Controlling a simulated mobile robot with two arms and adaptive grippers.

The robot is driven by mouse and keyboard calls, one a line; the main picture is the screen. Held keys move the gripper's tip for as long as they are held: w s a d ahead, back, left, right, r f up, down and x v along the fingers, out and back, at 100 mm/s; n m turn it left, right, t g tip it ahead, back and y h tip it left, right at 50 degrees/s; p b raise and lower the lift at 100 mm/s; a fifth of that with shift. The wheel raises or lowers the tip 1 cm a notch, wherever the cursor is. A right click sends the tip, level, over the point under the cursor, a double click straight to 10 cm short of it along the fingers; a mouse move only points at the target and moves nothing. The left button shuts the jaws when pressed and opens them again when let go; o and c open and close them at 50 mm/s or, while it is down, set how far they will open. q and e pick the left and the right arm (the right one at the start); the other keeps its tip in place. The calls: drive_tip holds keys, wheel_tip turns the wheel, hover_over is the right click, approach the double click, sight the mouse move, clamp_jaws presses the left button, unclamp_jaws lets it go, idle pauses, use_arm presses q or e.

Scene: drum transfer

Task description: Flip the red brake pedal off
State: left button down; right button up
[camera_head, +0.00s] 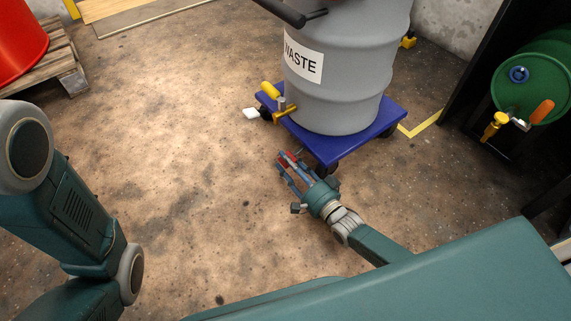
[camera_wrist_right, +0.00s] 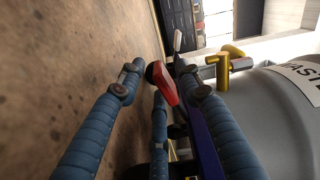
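The red brake pedal (camera_wrist_right: 165,83) shows between my fingers in the right wrist view, at the near edge of the blue dolly (camera_head: 381,124). In the head view only a small red part of the pedal (camera_head: 287,158) shows among the fingers. My right gripper (camera_head: 286,165) is open, with its blue fingers spread around the pedal; it also shows in the wrist view (camera_wrist_right: 150,85). I cannot tell whether a finger touches the pedal. My left arm comes in from the left, but its gripper is out of view.
A grey waste drum (camera_head: 345,85) with a yellow tap (camera_head: 284,109) stands on the dolly. A white piece (camera_head: 251,113) sticks out at the dolly's left corner. A green drum (camera_head: 533,85) lies at the right. A red drum (camera_head: 20,40) stands on a pallet (camera_head: 50,62). The floor at left is clear.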

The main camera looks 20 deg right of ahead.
drive_tip(key=shift+w+a, duration=0.25)
drive_tip(key=shift+w, duration=0.4)
clamp_jaws()
